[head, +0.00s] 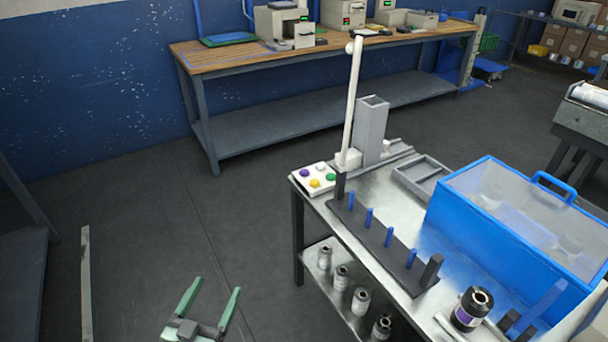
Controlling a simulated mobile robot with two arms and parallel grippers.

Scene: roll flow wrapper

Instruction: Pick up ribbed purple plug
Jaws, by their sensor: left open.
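My left gripper (211,291), with green fingers, is open and empty over the floor, in front of and left of the table. It is well apart from the purple piece. My right gripper is not in view.
The metal table (383,184) carries an upright white post (352,105), a black rack with blue pegs (377,238), a blue clear-topped cover (480,225) and a dark roll with a purple label (469,309). Several rolls stand on its lower shelf.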

